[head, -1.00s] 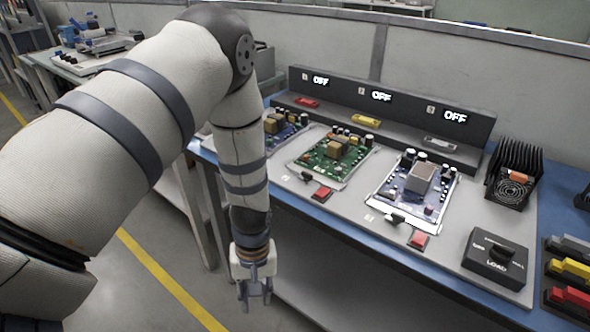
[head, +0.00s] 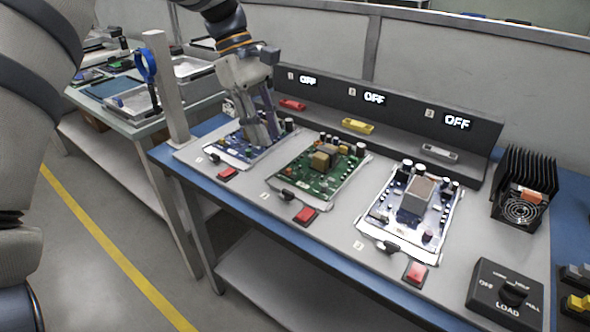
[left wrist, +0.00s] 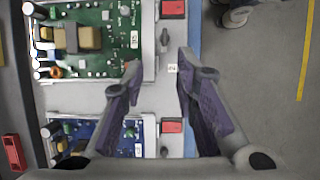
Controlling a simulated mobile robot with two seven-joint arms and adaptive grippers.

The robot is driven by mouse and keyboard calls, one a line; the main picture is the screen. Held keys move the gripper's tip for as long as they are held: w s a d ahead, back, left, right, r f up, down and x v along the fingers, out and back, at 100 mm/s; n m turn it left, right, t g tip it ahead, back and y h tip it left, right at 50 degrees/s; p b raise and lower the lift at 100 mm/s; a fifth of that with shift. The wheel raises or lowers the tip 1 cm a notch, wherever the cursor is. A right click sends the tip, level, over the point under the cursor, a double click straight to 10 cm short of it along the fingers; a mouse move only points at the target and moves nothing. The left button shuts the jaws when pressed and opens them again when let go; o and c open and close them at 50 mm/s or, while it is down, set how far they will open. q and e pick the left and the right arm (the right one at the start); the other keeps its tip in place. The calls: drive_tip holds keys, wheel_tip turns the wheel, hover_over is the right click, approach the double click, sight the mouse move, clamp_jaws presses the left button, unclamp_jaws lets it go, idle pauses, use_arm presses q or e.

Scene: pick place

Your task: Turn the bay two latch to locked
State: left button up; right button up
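The bay two latch (head: 288,195) is a small black lever in front of the green circuit board (head: 318,166), left of a red button (head: 306,215). In the left wrist view, the latch (left wrist: 164,38) lies just beyond the fingertips, near the "2" label (left wrist: 172,68). My left gripper (head: 262,138) is above the bay one blue board in the head view. Its fingers (left wrist: 158,60) are spread apart with nothing between them, and it does not touch the latch. My right gripper is not in view.
Bay one has its own black latch (head: 215,157) and red button (head: 228,174). Bay three, at right, has a latch (head: 388,247) and button (head: 415,273). The rear console (head: 400,118) shows OFF displays. A load box (head: 506,295) stands front right.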

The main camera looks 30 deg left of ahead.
sight(287, 190)
use_arm(q)
drive_tip(key=x, duration=1.1)
drive_tip(key=shift+s+d+f, duration=0.1)
drive_tip(key=shift+s+f, duration=0.25)
clamp_jaws()
